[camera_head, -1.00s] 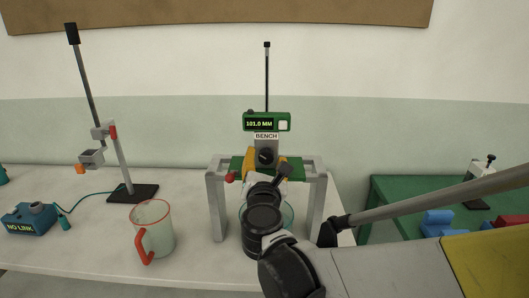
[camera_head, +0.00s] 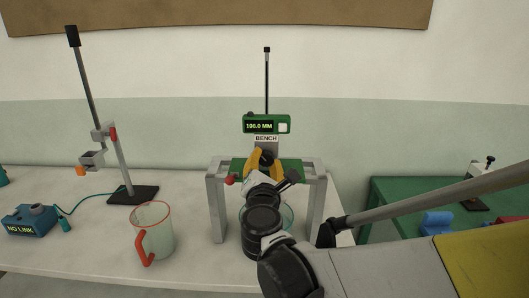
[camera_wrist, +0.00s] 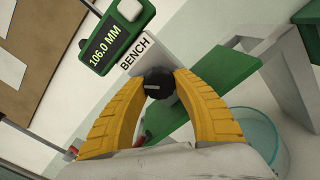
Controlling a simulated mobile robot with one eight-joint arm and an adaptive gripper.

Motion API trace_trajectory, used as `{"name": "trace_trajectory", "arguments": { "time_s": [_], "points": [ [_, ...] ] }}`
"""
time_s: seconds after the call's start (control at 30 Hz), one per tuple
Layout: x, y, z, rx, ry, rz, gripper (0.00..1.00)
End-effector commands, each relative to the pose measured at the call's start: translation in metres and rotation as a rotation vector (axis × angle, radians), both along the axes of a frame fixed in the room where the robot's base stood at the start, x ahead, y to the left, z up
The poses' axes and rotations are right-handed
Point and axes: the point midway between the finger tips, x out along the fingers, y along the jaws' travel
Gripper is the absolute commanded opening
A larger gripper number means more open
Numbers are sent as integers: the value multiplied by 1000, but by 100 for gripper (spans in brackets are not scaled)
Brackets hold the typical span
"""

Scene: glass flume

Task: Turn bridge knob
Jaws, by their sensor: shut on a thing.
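The black bridge knob (camera_wrist: 158,83), with a pale line on its face, sits below the BENCH label (camera_wrist: 138,55) in the wrist view. My gripper's yellow fingers (camera_wrist: 159,80) are shut on it, one on each side. In the head view my gripper (camera_head: 264,158) is at the knob, in front of the grey post of the green-topped bridge (camera_head: 217,200); my wrist partly hides the knob there. The green display (camera_wrist: 110,42) above the label reads 106.0 MM in the wrist view.
A clear jug with a red handle (camera_head: 152,228) stands left of the bridge. A clear round vessel (camera_wrist: 262,138) is under the bridge, largely hidden by my wrist. A stand (camera_head: 132,192) and a blue NO LINK box (camera_head: 29,220) are further left. A green table (camera_head: 385,195) is at right.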

Motion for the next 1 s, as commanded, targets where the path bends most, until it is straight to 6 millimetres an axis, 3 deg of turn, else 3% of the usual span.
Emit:
{"name": "trace_trajectory", "arguments": {
  "time_s": [0.17,0.47,0.5,0.53,0.87,1.0],
  "points": [
    [1,1,1,125,-4,0,3],
    [1,1,1,137,-5,1,3],
    [1,1,1,136,-5,1,45],
    [1,1,1,136,-5,1,54],
    [-1,1,1,136,-5,1,56],
    [-15,2,1,135,-5,2,56]
  ]
}}
